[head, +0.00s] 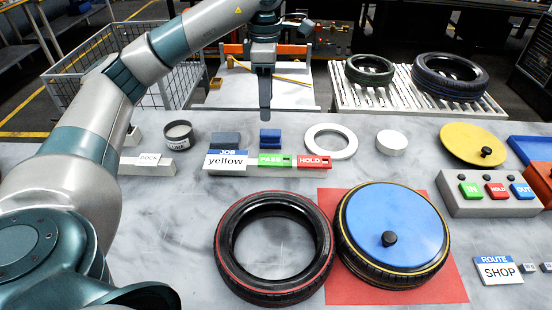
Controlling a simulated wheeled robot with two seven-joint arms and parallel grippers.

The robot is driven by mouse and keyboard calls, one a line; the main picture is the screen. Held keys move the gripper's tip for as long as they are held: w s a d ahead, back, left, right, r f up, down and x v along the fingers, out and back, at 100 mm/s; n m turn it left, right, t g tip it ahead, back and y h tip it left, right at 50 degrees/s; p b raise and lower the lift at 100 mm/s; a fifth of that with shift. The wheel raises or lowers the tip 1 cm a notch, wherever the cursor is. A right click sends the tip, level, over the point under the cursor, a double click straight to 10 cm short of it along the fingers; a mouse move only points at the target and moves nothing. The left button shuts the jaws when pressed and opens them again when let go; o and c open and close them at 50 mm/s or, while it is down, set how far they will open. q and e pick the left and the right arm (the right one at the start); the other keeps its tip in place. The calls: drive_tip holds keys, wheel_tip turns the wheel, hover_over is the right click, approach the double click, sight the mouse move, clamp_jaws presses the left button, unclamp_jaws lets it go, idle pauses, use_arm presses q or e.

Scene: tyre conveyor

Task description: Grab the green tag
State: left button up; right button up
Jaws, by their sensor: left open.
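A small blue block (270,138) stands just behind the green tag. My left gripper (265,112) points down above the table, behind and above the blue block and the green tag. It is empty and touches neither tag. Its fingers overlap from this angle. My right gripper is not in view.
A red-striped tyre (273,290) and a tyre with a blue lid (400,225) lie in front. A white ring (331,141), a white disc (391,141) and a yellow lid (470,142) lie to the right. A button box (455,205) stands at right. A cup (179,135) stands left.

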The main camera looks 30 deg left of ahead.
use_arm(q)
drive_tip(key=p, duration=0.3)
hover_over(269, 159)
wheel_tip(269, 159, down, 11)
drive_tip(key=shift+s+r, duration=0.1)
drive_tip(key=shift+s, duration=0.05)
drive_tip(key=shift+f, duration=0.75)
drive_tip(key=shift+d+f+p, duration=0.1)
drive_tip(key=shift+f+p, duration=0.8)
drive_tip(key=shift+p, duration=0.2)
wheel_tip(269, 159, down, 2)
drive_tip(key=shift+f+p, duration=0.1)
drive_tip(key=shift+p, duration=0.4)
drive_tip(key=shift+f, duration=0.6)
